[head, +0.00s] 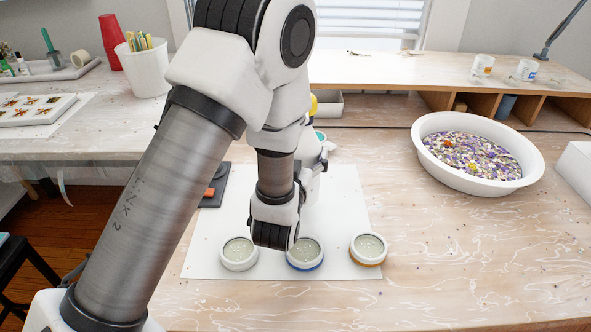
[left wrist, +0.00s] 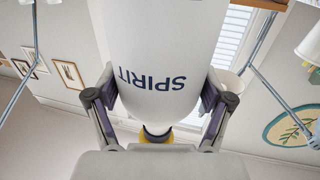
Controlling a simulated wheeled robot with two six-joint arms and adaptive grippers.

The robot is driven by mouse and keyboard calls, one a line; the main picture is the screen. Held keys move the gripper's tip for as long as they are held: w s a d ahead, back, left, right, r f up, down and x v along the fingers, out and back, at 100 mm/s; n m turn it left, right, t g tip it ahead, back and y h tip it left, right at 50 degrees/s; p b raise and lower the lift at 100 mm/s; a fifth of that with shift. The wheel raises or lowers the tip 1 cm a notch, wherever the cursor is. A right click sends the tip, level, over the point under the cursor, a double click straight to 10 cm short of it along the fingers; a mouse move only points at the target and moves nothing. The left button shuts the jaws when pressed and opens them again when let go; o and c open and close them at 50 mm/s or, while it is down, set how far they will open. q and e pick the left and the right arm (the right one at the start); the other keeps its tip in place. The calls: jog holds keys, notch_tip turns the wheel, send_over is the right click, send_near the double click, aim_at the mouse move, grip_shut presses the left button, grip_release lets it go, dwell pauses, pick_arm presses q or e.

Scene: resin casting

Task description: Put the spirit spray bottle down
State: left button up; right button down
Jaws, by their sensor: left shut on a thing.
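The spirit spray bottle (left wrist: 160,45) is white with dark SPIRIT lettering, which reads upside down in the left wrist view. A yellow part shows at its narrow end. My left gripper (left wrist: 158,100) is shut on it, with one finger pad on each side of the body. In the head view my left arm hides most of the gripper (head: 317,158) and the bottle. A small yellow part (head: 313,105) shows just past the arm. I cannot tell whether the bottle's base touches the table. My right gripper is not in view.
A white sheet (head: 345,215) on the table holds three round pale-filled moulds, at left (head: 239,253), middle (head: 305,254) and right (head: 368,248). A white basin (head: 425,155) of coloured pieces stands to the right. A wooden shelf (head: 440,102) runs behind. The front right tabletop is clear.

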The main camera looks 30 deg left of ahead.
pick_arm(q)
jog(key=a+f+b, duration=0.1)
jog(key=w+a+f+b, duration=0.1)
jog(key=a+f, duration=0.1)
jog(key=f, duration=0.1)
jog(key=shift+w+b, duration=0.4)
jog(key=shift+w, duration=0.1)
jog(key=shift+r, duration=0.1)
jog(key=shift+f, duration=0.2)
jog(key=o, duration=1.3)
jog(key=shift+o, duration=0.2)
